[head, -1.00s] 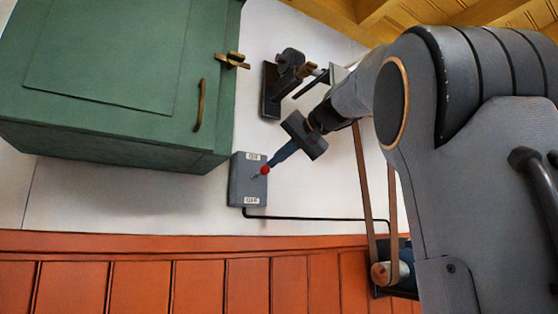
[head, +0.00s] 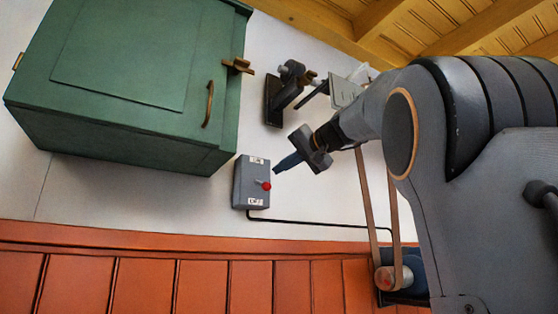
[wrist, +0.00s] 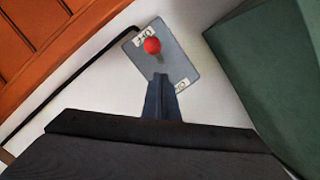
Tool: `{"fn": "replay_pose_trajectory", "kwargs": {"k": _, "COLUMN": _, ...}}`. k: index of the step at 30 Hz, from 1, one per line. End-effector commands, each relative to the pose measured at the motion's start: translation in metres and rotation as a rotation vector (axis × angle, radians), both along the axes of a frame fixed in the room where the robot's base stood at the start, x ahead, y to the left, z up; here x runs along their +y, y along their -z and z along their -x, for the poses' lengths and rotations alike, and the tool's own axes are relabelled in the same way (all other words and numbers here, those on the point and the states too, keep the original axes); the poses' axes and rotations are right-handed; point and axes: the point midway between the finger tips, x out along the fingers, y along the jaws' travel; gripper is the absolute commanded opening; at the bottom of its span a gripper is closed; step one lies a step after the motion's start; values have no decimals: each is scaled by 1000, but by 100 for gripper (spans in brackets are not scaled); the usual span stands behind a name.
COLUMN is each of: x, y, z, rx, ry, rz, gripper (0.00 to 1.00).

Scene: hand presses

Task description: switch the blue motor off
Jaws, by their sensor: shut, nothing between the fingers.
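The grey switch box (head: 240,185) is on the white wall, with a label at its upper end and an OFF label at its lower end. Its red-knobbed lever (head: 267,185) tilts down towards the OFF end. In the wrist view, the red knob (wrist: 152,45) lies by the OFF label; the other label is partly behind my fingers. My gripper (head: 275,171) is shut and empty, its tips just up and right of the knob, apparently apart from it. It also shows in the wrist view (wrist: 160,80). The blue motor (head: 412,268) is at lower right, partly hidden by my arm.
A green cabinet (head: 120,130) with a latch and handle is left of the box. A dark hand press (head: 283,95) is above right. A black cable (head: 310,222) runs from the box towards the motor. A brown belt (head: 367,200) rises from the motor's pulley.

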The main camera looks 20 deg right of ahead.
Motion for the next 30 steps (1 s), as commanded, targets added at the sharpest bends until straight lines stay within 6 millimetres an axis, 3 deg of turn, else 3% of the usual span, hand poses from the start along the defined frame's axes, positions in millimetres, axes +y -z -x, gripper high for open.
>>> {"fn": "replay_pose_trajectory", "kwargs": {"k": 9, "x": -21, "y": -24, "z": 8, "rx": -1, "ry": -12, "rz": 0, "gripper": 0}}
{"fn": "replay_pose_trajectory", "kwargs": {"k": 21, "x": -41, "y": 7, "z": 74, "rx": -1, "ry": -9, "rz": 0, "gripper": 0}}
{"fn": "replay_pose_trajectory", "kwargs": {"k": 30, "x": -47, "y": 13, "z": 94, "rx": 0, "ry": -14, "rz": -1, "gripper": 0}}
